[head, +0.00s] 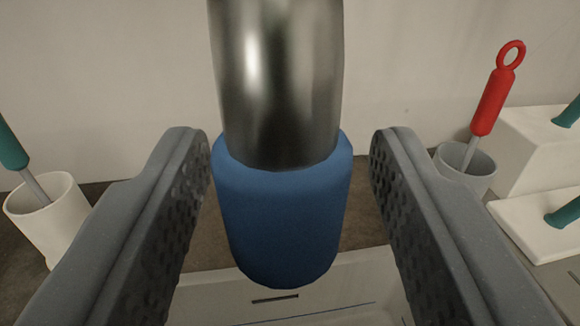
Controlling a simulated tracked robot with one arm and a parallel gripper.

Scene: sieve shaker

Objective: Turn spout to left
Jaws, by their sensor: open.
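The spout shows as a shiny metal tube (278,85) that comes down from the top of the head view, with a blue sleeve (280,215) around its lower end. My gripper (286,160) is open, one finger on each side of the blue sleeve. A gap shows on both sides, narrower on the left, and I see no contact. The upper end of the tube is out of view.
Below the sleeve is a pale tray (340,280) with a dark slot. At left stands a white cup (48,215) with a teal-handled tool (14,150). At right stand a grey cup (466,170) with a red-handled tool (492,100) and white blocks (545,150) with teal handles.

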